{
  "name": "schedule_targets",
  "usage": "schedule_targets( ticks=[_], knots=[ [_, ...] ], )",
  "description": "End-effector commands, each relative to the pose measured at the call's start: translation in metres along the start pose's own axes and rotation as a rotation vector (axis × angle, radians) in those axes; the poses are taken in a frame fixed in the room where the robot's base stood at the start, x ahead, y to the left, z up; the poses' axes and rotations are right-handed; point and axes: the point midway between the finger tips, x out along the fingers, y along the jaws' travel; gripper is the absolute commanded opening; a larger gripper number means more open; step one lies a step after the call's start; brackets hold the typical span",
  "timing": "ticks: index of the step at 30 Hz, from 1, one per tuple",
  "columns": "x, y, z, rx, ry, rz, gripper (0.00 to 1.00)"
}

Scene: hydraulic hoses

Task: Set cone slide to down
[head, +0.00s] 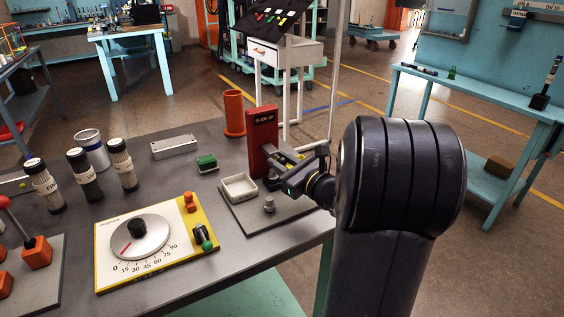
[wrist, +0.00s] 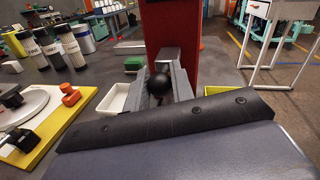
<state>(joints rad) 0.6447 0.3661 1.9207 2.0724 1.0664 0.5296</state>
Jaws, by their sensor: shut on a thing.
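The cone slide is a red upright post (head: 263,140) with a dark label at its top that seems to read "SLIDE UP", standing on a grey base plate (head: 291,212) at the table's right end. In the wrist view the red post (wrist: 170,40) rises straight ahead. A black ball knob (wrist: 159,84) sits in front of it on a grey lever or block. My gripper (wrist: 160,88) is shut on the black knob, a finger on each side. In the head view my gripper (head: 284,172) is at the lower part of the post, and the knob is hidden.
A white tray (head: 239,188) and a small grey knob (head: 269,205) sit close to my gripper. A yellow dial panel (head: 155,241), a green block (head: 206,163), an orange cylinder (head: 234,114) and several labelled canisters (head: 122,164) stand to the left. Open floor lies right of the table.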

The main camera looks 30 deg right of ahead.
Motion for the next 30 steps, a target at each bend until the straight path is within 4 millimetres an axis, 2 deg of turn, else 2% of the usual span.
schedule_targets(
  ticks=[1,3,14,15,21,30],
  knots=[
    [-0.0001,0.0027,-0.0129,0.000,0.001,0.000,0.00],
    [-0.0001,0.0036,-0.0177,0.000,0.001,0.000,0.00],
    [-0.0001,0.0036,-0.0179,0.000,0.001,0.000,0.00],
    [-0.0001,0.0036,-0.0179,0.000,0.001,0.000,0.24],
    [-0.0001,0.0036,-0.0178,0.000,0.001,0.000,0.40],
    [-0.0018,0.0033,-0.0177,0.000,0.000,0.000,0.42]
  ],
)
